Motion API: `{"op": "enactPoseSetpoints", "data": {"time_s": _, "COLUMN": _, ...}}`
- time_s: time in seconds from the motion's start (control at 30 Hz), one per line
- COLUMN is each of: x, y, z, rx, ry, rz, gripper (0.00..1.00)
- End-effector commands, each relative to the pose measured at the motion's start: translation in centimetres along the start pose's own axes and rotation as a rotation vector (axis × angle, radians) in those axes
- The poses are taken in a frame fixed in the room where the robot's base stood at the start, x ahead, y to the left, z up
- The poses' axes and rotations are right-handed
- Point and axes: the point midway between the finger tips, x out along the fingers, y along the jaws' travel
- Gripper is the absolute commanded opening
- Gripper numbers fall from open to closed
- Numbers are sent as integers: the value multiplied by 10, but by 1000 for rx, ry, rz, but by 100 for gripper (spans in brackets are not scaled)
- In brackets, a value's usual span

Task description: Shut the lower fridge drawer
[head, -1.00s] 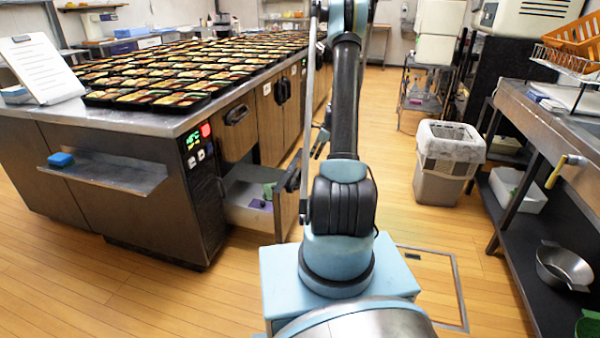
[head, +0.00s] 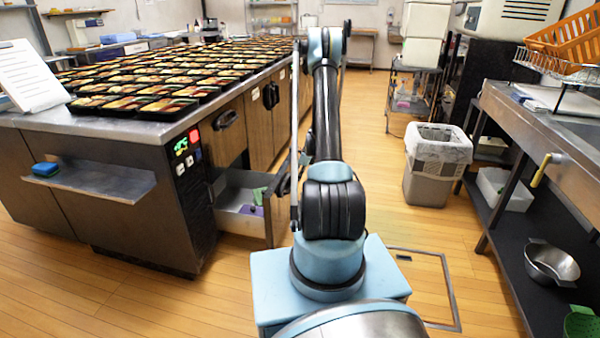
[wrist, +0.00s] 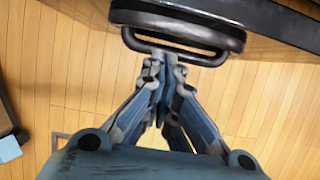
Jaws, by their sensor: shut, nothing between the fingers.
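The lower drawer (head: 240,224) of the fridge counter stands open in the head view, pulled out to the right, with green and purple items inside. Its dark handle (head: 284,184) is on the front panel, partly behind my arm. In the wrist view a rounded handle (wrist: 178,50) runs along a dark front at the top. My gripper (wrist: 162,64) is shut and empty, its fingertips close to the near side of this handle. I cannot tell whether they touch. In the head view my arm hides most of the gripper.
The steel counter (head: 100,124) carries many bento trays (head: 160,90). A lit control panel (head: 188,150) is beside the drawer. A waste bin (head: 436,165) and a steel workbench (head: 545,130) stand on the right. Wooden floor lies clear between them.

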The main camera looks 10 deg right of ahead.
Motion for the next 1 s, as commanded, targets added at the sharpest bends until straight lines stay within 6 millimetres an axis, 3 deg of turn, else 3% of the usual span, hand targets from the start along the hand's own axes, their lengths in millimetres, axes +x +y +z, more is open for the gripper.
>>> {"op": "enactPoseSetpoints", "data": {"time_s": 0.1, "x": 5, "y": 1, "z": 18, "rx": -3, "ry": 0, "rz": 2, "gripper": 0}}
{"op": "enactPoseSetpoints", "data": {"time_s": 0.3, "x": 11, "y": 0, "z": 33, "rx": -1, "ry": 0, "rz": 1, "gripper": 0}}
{"op": "enactPoseSetpoints", "data": {"time_s": 1.0, "x": 11, "y": -9, "z": 32, "rx": 19, "ry": -1, "rz": -7, "gripper": 0}}
